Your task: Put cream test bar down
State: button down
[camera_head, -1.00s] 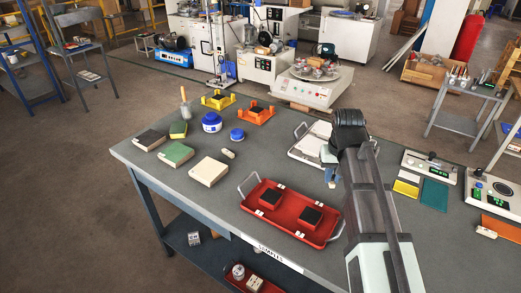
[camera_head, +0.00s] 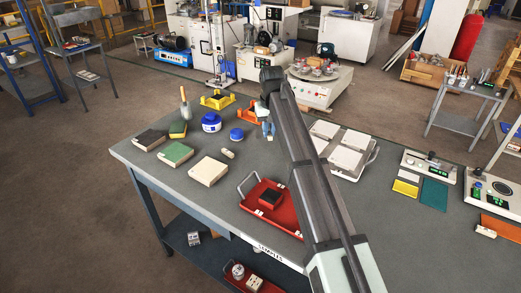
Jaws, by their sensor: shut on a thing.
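My gripper (camera_head: 268,131) hangs over the back middle of the grey workbench (camera_head: 230,190), right of the blue-lidded jar and in front of the orange holder. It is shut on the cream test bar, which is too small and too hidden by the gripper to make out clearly. I cannot tell its height above the bench. A small cream piece (camera_head: 228,153) lies on the bench to the left of my gripper.
Near my gripper are an orange holder (camera_head: 246,116), a yellow holder (camera_head: 217,102), a jar (camera_head: 211,123) and a blue lid (camera_head: 236,134). Boxed stacks (camera_head: 208,172) lie left. A red tray (camera_head: 258,211) is partly behind my arm; a white tray (camera_head: 369,159) stands right.

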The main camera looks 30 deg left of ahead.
aim_at(268, 158)
jog(key=shift+w+f, duration=0.1)
jog(key=shift+f, duration=4.85)
jog(key=shift+f, duration=0.1)
jog(key=c, duration=1.1)
grip_release()
jog(key=r, duration=0.7)
jog(key=s+r, duration=0.1)
jog(key=r, duration=0.3)
jog(key=shift+d+r, duration=0.15)
jog(key=shift+d, duration=0.25)
jog(key=shift+o, duration=0.5)
jog(key=shift+r, duration=0.4)
